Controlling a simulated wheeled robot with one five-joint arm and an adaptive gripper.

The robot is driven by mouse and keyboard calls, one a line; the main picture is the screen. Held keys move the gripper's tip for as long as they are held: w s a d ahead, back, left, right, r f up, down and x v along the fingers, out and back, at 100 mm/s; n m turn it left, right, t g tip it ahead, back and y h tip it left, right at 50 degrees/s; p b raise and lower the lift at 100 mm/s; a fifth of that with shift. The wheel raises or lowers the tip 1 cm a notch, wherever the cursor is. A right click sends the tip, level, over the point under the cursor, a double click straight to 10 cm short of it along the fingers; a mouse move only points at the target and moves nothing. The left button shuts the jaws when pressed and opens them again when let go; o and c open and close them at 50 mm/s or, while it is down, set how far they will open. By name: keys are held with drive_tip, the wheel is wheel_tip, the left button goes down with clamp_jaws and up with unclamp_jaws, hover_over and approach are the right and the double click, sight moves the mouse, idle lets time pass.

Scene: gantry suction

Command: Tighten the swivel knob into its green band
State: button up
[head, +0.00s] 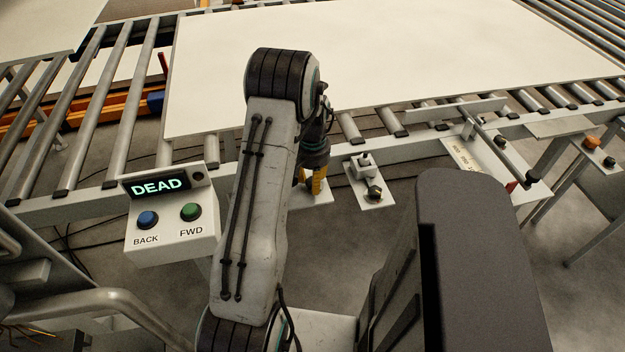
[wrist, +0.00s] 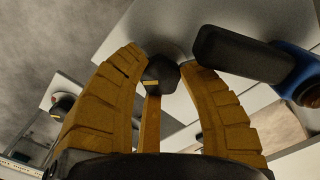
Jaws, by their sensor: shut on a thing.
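My gripper (wrist: 165,85) is shut on a dark faceted knob (wrist: 160,70) in the wrist view, with a yellow finger on each side of it. A small yellow mark shows on the knob's near face. The knob stands by a pale grey plate (wrist: 160,25). In the head view the yellow fingertips of my gripper (head: 313,184) point down at a small light plate (head: 322,197) beside the roller frame, and my arm hides the knob there. I see no green band in either view, and I cannot tell which knob is the swivel knob.
A black lever with a blue mount (wrist: 290,68) lies close to the right finger. A second plate with a dark knob (head: 374,191) stands to the right. A control box (head: 170,217) reading DEAD stands at left. A large white panel (head: 400,55) lies on the rollers.

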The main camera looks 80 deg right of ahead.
drive_tip(key=c, duration=0.3)
drive_tip(key=shift+f+m+b, duration=0.15)
drive_tip(key=shift+m+b, duration=0.4)
drive_tip(key=shift+m, duration=0.05)
drive_tip(key=shift+a+m, duration=0.1)
drive_tip(key=shift+m, duration=0.5)
drive_tip(key=o, duration=0.9)
drive_tip(key=shift+r, duration=0.25)
wheel_tip(320, 180, up, 12)
drive_tip(key=shift+f, duration=0.15)
